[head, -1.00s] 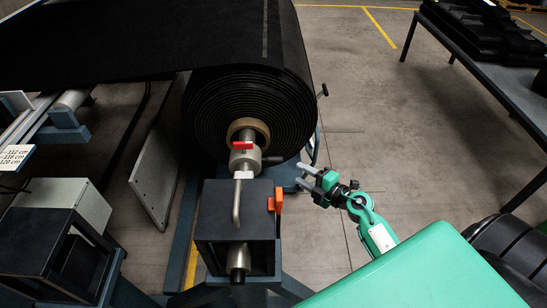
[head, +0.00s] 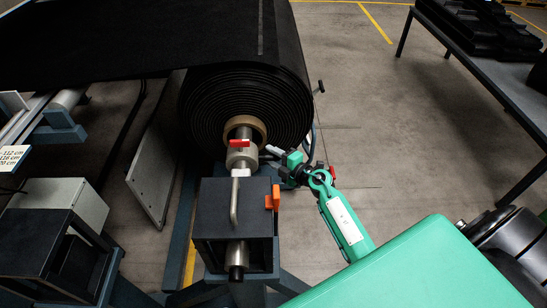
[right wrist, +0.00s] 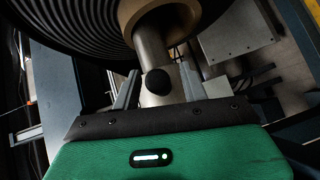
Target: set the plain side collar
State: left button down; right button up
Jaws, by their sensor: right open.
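The plain side collar (head: 242,157) is a grey metal ring on the shaft in front of the belt roll's brown core (head: 259,131). A red lever (head: 240,143) lies across its top. My right gripper (head: 273,153) is open just right of the collar, fingers pointing at it. In the right wrist view, a round black knob (right wrist: 158,81) shows between the two open fingers, with the grey metal cylinder behind it. I cannot tell whether the fingers touch the knob. In the head view the gripper hides the knob. My left gripper is not in view.
The black belt roll (head: 245,95) stands behind the collar. A dark bearing block (head: 217,209) with a bent metal handle (head: 234,203) and an orange latch (head: 276,198) is in front. A table (head: 500,93) with black parts stands right. The floor between is clear.

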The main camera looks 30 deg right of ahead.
jog(key=shift+c, duration=0.2)
grip_shut()
jog(key=shift+w+d, duration=0.15)
jog(key=shift+w, duration=0.25)
jog(key=w+d, duration=0.1)
jog(key=w, duration=0.1)
jog(key=w+d, duration=0.1)
jog(key=w, duration=0.1)
jog(key=w+d, duration=0.1)
jog(key=w, duration=0.1)
jog(key=shift+w+d+b, duration=0.15)
jog(key=shift+w+b, duration=0.15)
jog(key=shift+b, duration=0.1)
jog(key=shift+w+d+r, duration=0.1)
jog(key=shift+w+d, duration=0.05)
jog(key=shift+w, duration=0.1)
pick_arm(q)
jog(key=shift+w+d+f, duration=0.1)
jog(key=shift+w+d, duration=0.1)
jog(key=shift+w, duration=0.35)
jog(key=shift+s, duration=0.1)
